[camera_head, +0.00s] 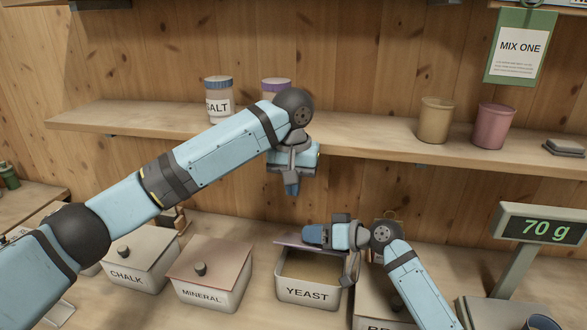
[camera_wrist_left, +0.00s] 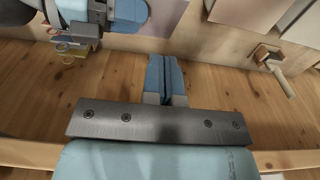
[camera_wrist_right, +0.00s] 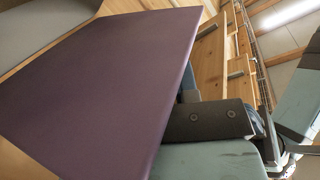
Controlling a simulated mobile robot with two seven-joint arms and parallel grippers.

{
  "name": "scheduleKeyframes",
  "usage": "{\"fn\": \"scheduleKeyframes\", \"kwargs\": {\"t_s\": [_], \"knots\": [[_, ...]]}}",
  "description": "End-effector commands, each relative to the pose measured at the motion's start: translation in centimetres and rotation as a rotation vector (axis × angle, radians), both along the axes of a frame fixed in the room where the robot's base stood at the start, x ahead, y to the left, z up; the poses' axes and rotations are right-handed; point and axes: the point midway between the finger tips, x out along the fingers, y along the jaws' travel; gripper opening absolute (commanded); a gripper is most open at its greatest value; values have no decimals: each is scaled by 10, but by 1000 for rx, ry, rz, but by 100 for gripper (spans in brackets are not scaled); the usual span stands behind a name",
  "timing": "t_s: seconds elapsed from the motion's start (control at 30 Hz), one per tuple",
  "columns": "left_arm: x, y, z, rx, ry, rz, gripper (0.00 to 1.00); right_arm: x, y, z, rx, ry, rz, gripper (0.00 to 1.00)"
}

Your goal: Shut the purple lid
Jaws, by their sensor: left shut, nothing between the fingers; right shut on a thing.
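The purple lid (camera_head: 292,240) is tilted up at the back of the YEAST bin (camera_head: 308,294), whose top is open and shows tan contents. The lid fills much of the right wrist view (camera_wrist_right: 110,85) and partly shows in the left wrist view (camera_wrist_left: 163,18). My right gripper (camera_head: 314,235) is shut on the lid; its fingertips are mostly hidden in the right wrist view. My left gripper (camera_head: 291,188) is shut and empty, pointing down above the bin in front of the shelf; its closed blue fingers show in the left wrist view (camera_wrist_left: 165,75).
The CHALK (camera_head: 140,262) and MINERAL (camera_head: 208,280) bins stand left of YEAST, both covered. Another bin (camera_head: 372,308) is partly hidden by my right arm. The shelf (camera_head: 375,142) holds jars and cups behind my left arm. A scale display (camera_head: 545,228) reads 70 g.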

Motion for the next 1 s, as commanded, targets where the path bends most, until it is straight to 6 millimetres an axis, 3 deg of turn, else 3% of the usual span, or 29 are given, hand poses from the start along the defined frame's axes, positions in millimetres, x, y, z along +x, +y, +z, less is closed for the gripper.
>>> {"fn": "scheduleKeyframes", "kwargs": {"t_s": [0.2, 0.5, 0.7, 1.0], "knots": [[2, 0, -50, 1, 2, 0, 0, 0, 0, 0, -1, 0, 1, 0], [5, -1, -106, 0, 0, 2, 0, 0, 0, 0, -1, 0, 1, 0], [5, -1, -124, -1, -1, 1, 0, 0, 0, 0, -1, 0, 1, 0], [5, -1, -127, -1, -1, 1, 0, 0, 0, 0, -1, 0, 1, 0]]}}
